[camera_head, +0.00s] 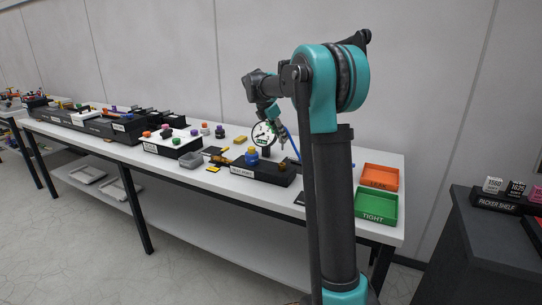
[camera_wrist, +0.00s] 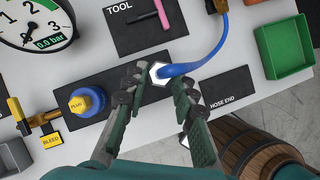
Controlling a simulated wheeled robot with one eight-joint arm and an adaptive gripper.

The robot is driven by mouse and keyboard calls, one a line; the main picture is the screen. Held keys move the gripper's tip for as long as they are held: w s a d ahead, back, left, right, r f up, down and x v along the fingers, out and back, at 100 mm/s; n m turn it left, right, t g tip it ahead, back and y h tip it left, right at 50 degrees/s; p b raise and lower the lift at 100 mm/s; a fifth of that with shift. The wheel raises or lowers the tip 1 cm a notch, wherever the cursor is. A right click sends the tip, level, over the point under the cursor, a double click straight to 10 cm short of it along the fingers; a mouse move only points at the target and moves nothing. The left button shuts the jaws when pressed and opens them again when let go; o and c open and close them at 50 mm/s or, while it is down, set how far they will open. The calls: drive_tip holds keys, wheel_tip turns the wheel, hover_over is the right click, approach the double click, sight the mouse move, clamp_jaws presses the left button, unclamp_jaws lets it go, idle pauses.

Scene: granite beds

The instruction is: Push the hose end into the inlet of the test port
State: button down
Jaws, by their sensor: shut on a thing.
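My gripper (camera_wrist: 166,82) is shut on the blue hose end (camera_wrist: 173,71), with a dark finger on each side. The blue hose (camera_wrist: 212,48) curves up to the right from it. A pale hexagonal fitting (camera_wrist: 157,69) shows at the fingertips, over the dark block of the test port (camera_wrist: 107,72). I cannot tell whether the hose end is seated in the inlet, which is hidden by the fitting and fingers. In the head view, the test port (camera_head: 270,174) stands on the white bench, and my arm partly covers the hose.
A blue and yellow plug (camera_wrist: 88,101) and a yellow bleed valve (camera_wrist: 17,110) are left of my gripper. The gauge (camera_wrist: 32,18) reads 0.0 bar. The hose end mat (camera_wrist: 222,88) is bare. A green tray (camera_wrist: 287,72) is at right; a barrel (camera_wrist: 252,150) is below.

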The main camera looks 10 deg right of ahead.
drive_tip(key=shift+f, duration=2.55)
hover_over(280, 164)
drive_tip(key=shift+s+a+f, duration=0.1)
drive_tip(key=shift+s+f, duration=0.05)
drive_tip(key=shift+f, duration=0.95)
drive_tip(key=shift+s+f, duration=0.15)
drive_tip(key=shift+f, duration=0.9)
drive_tip(key=c, duration=1.2)
unclamp_jaws()
drive_tip(key=shift+o, duration=0.2)
drive_tip(key=shift+r, duration=0.1)
drive_tip(key=shift+v, duration=2.5)
